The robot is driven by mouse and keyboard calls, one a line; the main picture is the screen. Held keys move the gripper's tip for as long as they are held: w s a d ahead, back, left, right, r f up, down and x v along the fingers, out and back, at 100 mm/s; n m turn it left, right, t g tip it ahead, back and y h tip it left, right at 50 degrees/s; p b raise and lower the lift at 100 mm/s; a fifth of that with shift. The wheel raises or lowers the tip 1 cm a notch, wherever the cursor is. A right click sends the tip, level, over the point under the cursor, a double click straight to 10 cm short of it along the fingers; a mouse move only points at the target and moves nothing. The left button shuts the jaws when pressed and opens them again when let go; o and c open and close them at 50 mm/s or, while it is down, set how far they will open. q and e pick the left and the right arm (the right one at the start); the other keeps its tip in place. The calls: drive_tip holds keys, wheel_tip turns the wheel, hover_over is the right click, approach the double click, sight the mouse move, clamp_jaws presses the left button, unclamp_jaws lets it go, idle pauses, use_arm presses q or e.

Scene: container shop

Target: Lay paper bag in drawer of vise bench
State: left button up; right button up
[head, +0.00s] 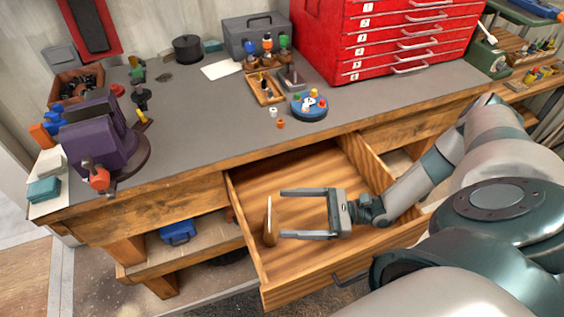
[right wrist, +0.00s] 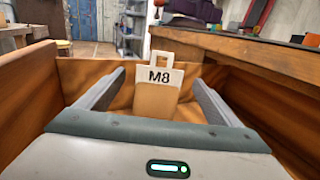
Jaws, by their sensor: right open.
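The paper bag (head: 268,222) is inside the open drawer (head: 340,255) of the vise bench (head: 160,192), near the drawer's left wall. It is tan with a pale top band marked M8 and a handle, and it stands upright in the right wrist view (right wrist: 158,92). My right gripper (head: 281,214) is open inside the drawer, its fingers pointing left toward the bag. In the right wrist view the bag shows between and beyond the two fingers (right wrist: 160,88), with visible gaps on both sides. The purple vise (head: 95,140) sits on the bench's left end. My left gripper is not in view.
A red drawer cabinet (head: 395,35), a grey toolbox (head: 250,38) and a blue round tray (head: 309,107) stand on the bench top. The bench's front edge overhangs the back of the drawer. A blue case (head: 177,232) lies on the lower shelf. The drawer floor around the bag is bare.

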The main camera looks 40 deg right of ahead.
drive_tip(key=shift+v, duration=1.95)
drive_tip(key=shift+r, duration=0.15)
